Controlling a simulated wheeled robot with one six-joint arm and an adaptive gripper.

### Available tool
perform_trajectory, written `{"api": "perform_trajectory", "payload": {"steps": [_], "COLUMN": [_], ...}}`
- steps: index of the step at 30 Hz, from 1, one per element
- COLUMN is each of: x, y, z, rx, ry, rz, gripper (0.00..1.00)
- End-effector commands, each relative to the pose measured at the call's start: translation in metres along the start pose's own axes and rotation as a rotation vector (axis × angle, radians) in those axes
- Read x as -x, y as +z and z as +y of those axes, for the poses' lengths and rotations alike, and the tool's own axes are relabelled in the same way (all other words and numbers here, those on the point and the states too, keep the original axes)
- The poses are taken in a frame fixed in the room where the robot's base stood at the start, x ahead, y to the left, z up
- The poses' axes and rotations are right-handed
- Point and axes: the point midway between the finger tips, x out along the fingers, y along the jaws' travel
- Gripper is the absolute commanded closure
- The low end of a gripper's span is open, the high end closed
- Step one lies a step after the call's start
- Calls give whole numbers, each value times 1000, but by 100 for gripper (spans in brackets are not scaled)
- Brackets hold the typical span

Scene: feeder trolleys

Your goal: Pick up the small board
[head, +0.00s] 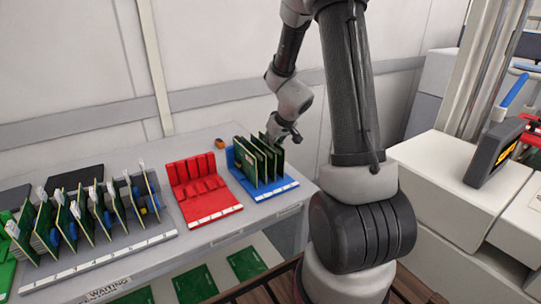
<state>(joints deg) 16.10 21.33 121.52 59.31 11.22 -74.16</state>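Several green boards (245,163) stand upright, side by side, in a blue slotted rack (287,187) on the trolley top. I cannot tell which one is the small board. My arm reaches down behind this rack. My gripper (284,136) is at the top rear edge of the boards, small in the view and partly hidden by them. I cannot tell whether its fingers are open or shut, or whether it touches a board. More green boards (44,222) with white tags and blue parts stand in a grey rack (110,262) at the left.
An empty red slotted rack (215,213) stands between the grey and blue racks. A small orange block (220,143) lies behind it. Flat green boards (246,263) lie on the lower shelf. A white cabinet (445,185) with a dark handheld device (490,155) stands at right.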

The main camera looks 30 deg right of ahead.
Motion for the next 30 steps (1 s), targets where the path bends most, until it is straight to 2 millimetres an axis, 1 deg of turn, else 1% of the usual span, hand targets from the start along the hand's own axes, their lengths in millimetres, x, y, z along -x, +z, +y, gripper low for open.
{"api": "perform_trajectory", "payload": {"steps": [2, 7, 8, 9, 10, 23, 26, 30], "x": [-3, -3, -3, -3, -3, -2, 0, 9], "y": [0, 0, 0, 0, 0, -1, -3, -8], "z": [0, 0, 0, 0, 0, 0, 0, -1], "rx": [-1, 0, 0, 0, 0, 1, 2, 4], "ry": [1, 0, 0, 0, 0, 0, -1, -2], "rz": [0, 1, 1, 1, 1, 1, 2, 3], "gripper": [86, 86, 88, 95, 100, 100, 100, 100]}}
